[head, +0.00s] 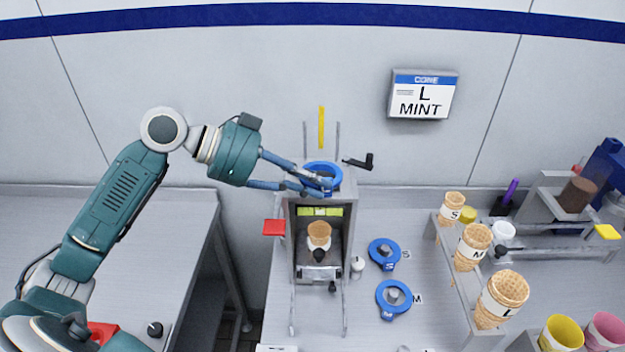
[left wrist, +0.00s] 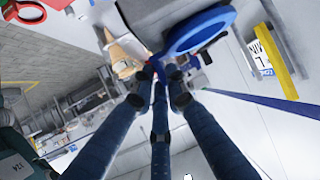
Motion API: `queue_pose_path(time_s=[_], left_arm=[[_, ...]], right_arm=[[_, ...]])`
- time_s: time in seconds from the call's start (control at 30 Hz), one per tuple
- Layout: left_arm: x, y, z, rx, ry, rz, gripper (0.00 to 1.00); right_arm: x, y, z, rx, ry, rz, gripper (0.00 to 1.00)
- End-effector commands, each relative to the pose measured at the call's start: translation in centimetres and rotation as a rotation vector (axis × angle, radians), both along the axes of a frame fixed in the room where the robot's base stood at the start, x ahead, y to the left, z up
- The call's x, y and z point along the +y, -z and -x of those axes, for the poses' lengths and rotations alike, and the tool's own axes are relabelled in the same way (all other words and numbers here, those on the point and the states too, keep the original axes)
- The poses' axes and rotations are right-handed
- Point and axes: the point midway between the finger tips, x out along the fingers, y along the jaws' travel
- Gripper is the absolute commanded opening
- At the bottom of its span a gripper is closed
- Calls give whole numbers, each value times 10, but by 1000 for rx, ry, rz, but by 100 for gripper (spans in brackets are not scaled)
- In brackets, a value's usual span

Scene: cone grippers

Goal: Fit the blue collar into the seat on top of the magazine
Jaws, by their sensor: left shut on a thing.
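The blue collar (head: 322,164) is at the top of the magazine (head: 292,250), a tall grey metal housing with a cone (head: 319,232) visible in its front opening. My left gripper (head: 326,184) reaches in from the left, shut on the collar's near side. In the left wrist view the collar (left wrist: 212,22) shows as a blue ring beyond the fingertips (left wrist: 160,75). The seat is hidden under the collar and fingers, so I cannot tell whether the collar rests in it or hovers just above. My right gripper is not in view.
Two more blue collars (head: 384,253) (head: 393,299) lie on the bench by labels S and M. A wall sign (head: 423,95) reads CONE L MINT. A rack (head: 455,285) holds cones marked S, M and L. A black lever (head: 358,161) juts out right of the magazine's top.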

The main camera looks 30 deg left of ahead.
Motion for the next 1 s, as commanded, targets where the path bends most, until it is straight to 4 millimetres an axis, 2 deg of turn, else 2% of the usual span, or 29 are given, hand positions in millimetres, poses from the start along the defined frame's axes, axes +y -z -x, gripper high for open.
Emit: queue_pose_path(time_s=[0.03,0.13,0.33,0.37,0.43,0.47,0.77,0.87,1.0], left_arm=[[0,2,0,-1,-1,1,0],[0,3,0,-1,-1,1,0],[0,2,0,-1,0,1,0],[0,2,0,-1,0,1,19],[0,2,0,-1,0,1,33],[0,2,0,-1,0,1,35],[1,2,1,1,0,0,35],[7,-1,4,2,-2,0,35],[25,-13,16,1,-3,-3,35]], right_arm=[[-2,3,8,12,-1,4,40],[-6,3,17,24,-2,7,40],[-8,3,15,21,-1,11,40],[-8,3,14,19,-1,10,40],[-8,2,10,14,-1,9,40],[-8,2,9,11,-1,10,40],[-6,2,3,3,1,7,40],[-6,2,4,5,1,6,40],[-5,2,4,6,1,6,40]])
